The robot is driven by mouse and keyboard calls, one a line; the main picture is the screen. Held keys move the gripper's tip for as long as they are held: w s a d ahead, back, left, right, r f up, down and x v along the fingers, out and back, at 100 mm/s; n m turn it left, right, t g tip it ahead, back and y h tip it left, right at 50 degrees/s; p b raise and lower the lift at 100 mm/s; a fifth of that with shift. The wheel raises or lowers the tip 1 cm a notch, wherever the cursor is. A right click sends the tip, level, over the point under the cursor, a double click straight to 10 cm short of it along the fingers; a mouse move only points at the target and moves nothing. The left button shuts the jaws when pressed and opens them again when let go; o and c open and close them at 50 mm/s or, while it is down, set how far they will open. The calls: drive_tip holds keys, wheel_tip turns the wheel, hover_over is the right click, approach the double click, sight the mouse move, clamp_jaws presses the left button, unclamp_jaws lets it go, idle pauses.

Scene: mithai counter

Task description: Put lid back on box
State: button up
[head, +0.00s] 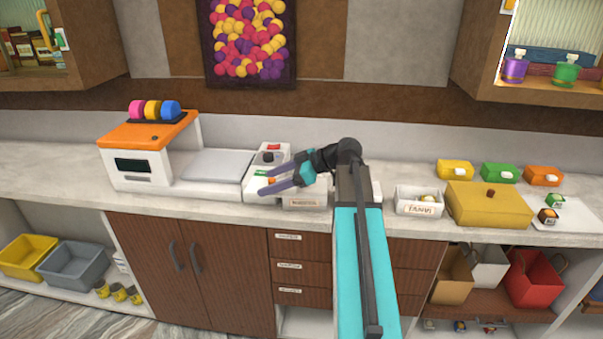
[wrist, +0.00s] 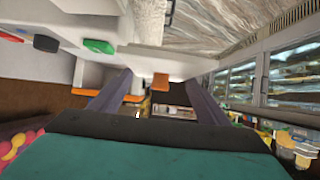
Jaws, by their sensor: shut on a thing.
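A large yellow box (head: 478,215) stands on the right of the counter. Its flat yellow top has a brown knob (head: 490,193) and looks like a lid lying in place. My gripper (head: 266,182) is far to the left of it, low over a small white device (head: 255,194), with its fingers pointing left. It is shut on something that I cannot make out. A small orange piece (head: 271,180) shows between the fingers, also in the wrist view (wrist: 160,82), with no contact visible. A green piece (wrist: 98,46) lies to one side.
A white scale (head: 215,166) with an orange top stands to the left. A small labelled white tray (head: 418,207) is beside the yellow box. Small yellow (head: 455,170), green (head: 499,172) and orange (head: 543,176) boxes stand behind. A white board (head: 565,215) is at far right.

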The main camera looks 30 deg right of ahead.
drive_tip(key=w+a+f+m+t+h+b, duration=0.15)
drive_tip(key=a+f, duration=0.25)
drive_tip(key=a, duration=0.4)
drive_tip(key=w+a+f+m+b, duration=0.1)
drive_tip(key=w+a+f+b, duration=0.15)
drive_tip(key=a+f, duration=0.4)
drive_tip(key=w+a+f+m+t+h+b, duration=0.1)
drive_tip(key=w+a+f, duration=0.15)
drive_tip(key=a, duration=0.75)
drive_tip(key=w+d+r+m+t+h, duration=0.1)
drive_tip(key=w+d+r+m+h, duration=0.2)
drive_tip(key=d+r+m+h, duration=0.1)
drive_tip(key=shift+w+r+m+h, duration=0.15)
drive_tip(key=shift+r+m+h, duration=0.45)
drive_tip(key=shift+m+h, duration=0.55)
drive_tip(key=shift+a+t, duration=0.1)
drive_tip(key=shift+t, duration=0.15)
